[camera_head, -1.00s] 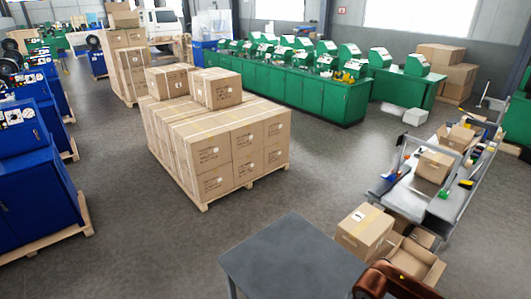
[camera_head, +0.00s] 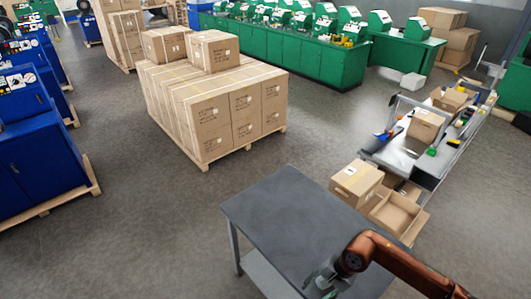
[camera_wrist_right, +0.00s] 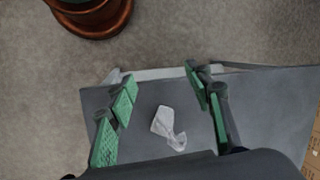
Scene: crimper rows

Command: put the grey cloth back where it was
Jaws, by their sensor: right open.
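The grey cloth (camera_wrist_right: 168,128) shows in the right wrist view as a small, light, crumpled piece. It appears to lie on the dark grey table top (camera_wrist_right: 265,100), between and below the fingers of my right gripper (camera_wrist_right: 164,85). That gripper is open, its green pads wide apart with nothing between them. In the head view my right gripper (camera_head: 324,284) is over the near part of the table (camera_head: 290,205), at the bottom of the picture. I cannot make out the cloth in the head view. My left gripper is in neither view.
The table top's far part is bare, and a lower shelf (camera_head: 265,275) shows beneath. Cardboard boxes (camera_head: 357,183) stand just beyond its right side, near a cluttered workbench (camera_head: 400,158). A pallet of stacked boxes (camera_head: 215,110) stands farther back. Open floor lies to the left.

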